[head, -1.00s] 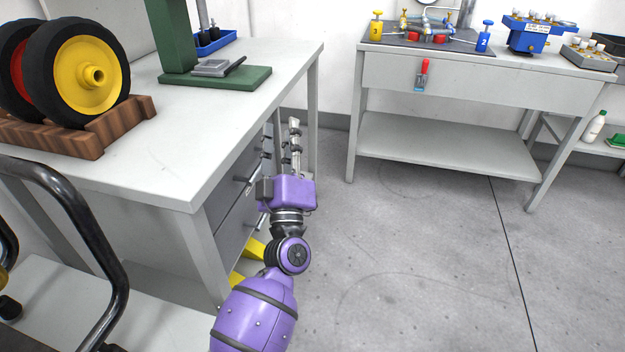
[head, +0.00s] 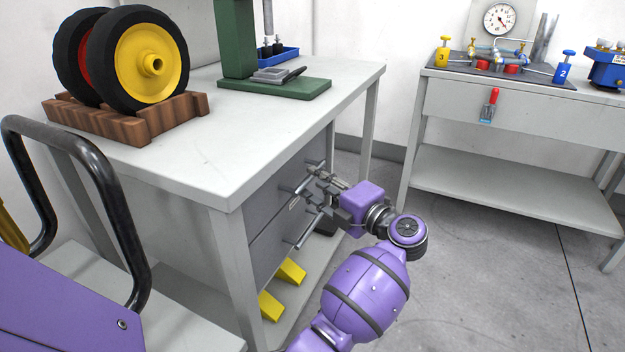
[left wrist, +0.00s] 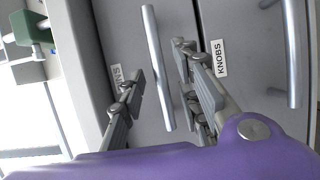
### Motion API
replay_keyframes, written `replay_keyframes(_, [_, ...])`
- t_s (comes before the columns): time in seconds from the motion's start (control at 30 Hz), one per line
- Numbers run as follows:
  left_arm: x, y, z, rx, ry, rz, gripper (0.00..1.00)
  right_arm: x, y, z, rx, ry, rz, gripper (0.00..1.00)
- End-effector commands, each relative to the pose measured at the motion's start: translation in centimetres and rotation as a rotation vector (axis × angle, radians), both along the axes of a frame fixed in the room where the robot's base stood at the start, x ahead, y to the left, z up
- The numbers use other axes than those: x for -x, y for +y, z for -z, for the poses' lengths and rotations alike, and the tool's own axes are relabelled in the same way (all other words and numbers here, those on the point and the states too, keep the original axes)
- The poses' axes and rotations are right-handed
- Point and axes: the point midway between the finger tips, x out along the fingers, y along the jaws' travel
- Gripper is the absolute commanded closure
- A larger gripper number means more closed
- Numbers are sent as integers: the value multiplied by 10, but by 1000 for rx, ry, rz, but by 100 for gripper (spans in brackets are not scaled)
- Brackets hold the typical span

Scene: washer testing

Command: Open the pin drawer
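The pin drawer (left wrist: 118,40) is a grey drawer front in the bench's drawer unit, and it looks closed. Its label is partly covered by a finger in the left wrist view; only "NS" can be made out. Its bar handle (left wrist: 157,70) lies between my left gripper's fingers in that view. My left gripper (head: 319,186) is open in front of the drawers, with fingers pointing at the fronts; it also shows in the left wrist view (left wrist: 160,62). I cannot tell whether the fingers touch the handle. My right gripper is not in view.
The adjacent KNOBS drawer (left wrist: 235,90) has its own bar handle (left wrist: 292,55). The bench top (head: 215,155) overhangs the drawers and holds a wheel assembly (head: 150,65) and a green stand (head: 285,90). Yellow wedges (head: 290,271) lie below. Floor on the right is clear.

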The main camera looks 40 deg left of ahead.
Motion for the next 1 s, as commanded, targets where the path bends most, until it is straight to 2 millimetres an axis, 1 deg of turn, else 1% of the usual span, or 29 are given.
replay_keyframes(0.03, [-1,8,1,-3,0,-1,70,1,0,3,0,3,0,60])
replay_keyframes(0.2, [-4,26,1,-2,0,0,70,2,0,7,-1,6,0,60])
replay_keyframes(0.3, [-5,30,0,-1,0,1,70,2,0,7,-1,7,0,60])
replay_keyframes(0.53, [-5,31,0,-1,-1,2,70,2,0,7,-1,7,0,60])
replay_keyframes(0.57, [-5,31,0,-1,-1,2,71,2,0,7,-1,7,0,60])
replay_keyframes(0.7, [-5,31,0,-1,-1,2,89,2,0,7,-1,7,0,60])
replay_keyframes(0.8, [-5,31,0,-1,-1,2,100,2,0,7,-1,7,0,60])
replay_keyframes(1.0, [-5,31,-1,-2,-2,2,100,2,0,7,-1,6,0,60])
